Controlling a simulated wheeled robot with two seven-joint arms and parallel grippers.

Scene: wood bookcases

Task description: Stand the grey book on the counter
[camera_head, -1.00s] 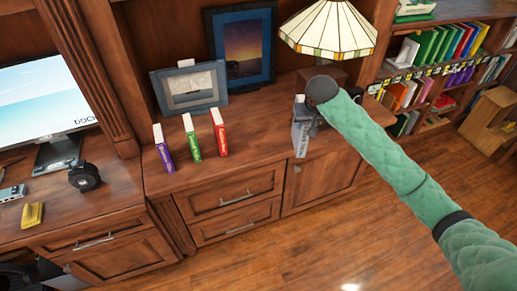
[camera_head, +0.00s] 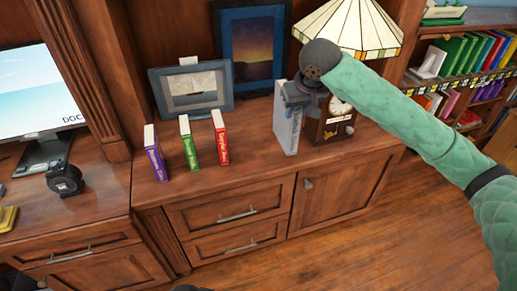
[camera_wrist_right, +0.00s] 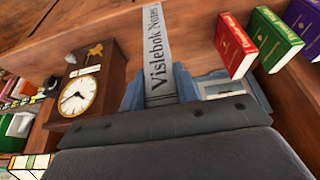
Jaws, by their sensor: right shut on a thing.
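The grey book (camera_head: 287,124) is upright on the right part of the wooden counter (camera_head: 245,173), spine facing out. Its lower end is at or just above the counter top; I cannot tell whether it touches. My right gripper (camera_head: 298,94) is shut on the upper part of the book. In the right wrist view the grey book (camera_wrist_right: 160,55), lettered "Vislebok Notes", sits between the blue-grey fingers of my right gripper (camera_wrist_right: 160,92). My left gripper is not in view.
A wooden clock (camera_head: 340,118) stands close right of the book, below a stained-glass lamp (camera_head: 345,25). Purple (camera_head: 155,155), green (camera_head: 189,145) and red (camera_head: 219,140) books stand to the left. Two picture frames (camera_head: 190,90) (camera_head: 251,48) are behind. Bare counter lies between red and grey books.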

